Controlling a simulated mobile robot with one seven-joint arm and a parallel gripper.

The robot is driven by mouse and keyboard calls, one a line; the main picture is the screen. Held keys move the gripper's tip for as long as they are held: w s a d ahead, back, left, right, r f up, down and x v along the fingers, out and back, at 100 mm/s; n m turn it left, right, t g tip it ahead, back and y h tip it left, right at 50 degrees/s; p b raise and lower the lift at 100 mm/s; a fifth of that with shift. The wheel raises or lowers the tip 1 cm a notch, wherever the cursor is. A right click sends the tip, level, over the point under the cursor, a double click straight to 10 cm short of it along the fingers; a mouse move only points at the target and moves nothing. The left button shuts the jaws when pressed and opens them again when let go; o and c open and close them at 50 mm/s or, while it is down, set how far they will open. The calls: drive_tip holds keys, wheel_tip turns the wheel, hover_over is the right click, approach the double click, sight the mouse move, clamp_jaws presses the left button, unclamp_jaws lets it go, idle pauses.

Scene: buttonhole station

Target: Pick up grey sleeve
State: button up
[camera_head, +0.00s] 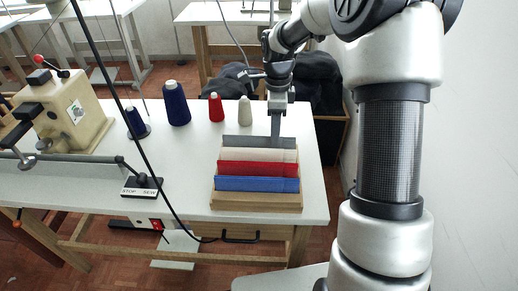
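The grey sleeve (245,142) stands at the back of a wooden rack (256,203) on the white table. In front of it in the rack are a white sleeve (255,155), a red sleeve (257,169) and a blue sleeve (257,184). My gripper (275,140) points down at the grey sleeve, right of its middle, and its fingertips overlap the sleeve's upper part in the picture. The fingers show as one narrow shape, so their gap is hidden. I cannot tell whether they touch the sleeve.
Dark blue, red and cream thread cones (176,104) stand behind and left of the rack. A beige sewing machine (66,115) is at the left, with a STOP/SEW pedal box (142,187) near it. A black cable hangs across the view. The table (185,165) is clear left of the rack.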

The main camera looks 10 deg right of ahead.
wheel_tip(320, 180, down, 4)
drive_tip(key=shift+r+b, duration=0.2)
drive_tip(key=shift+b, duration=0.15)
clamp_jaws()
drive_tip(key=shift+r, duration=0.1)
wheel_tip(320, 180, up, 10)
drive_tip(key=p, duration=0.2)
drive_tip(key=shift+p, duration=0.3)
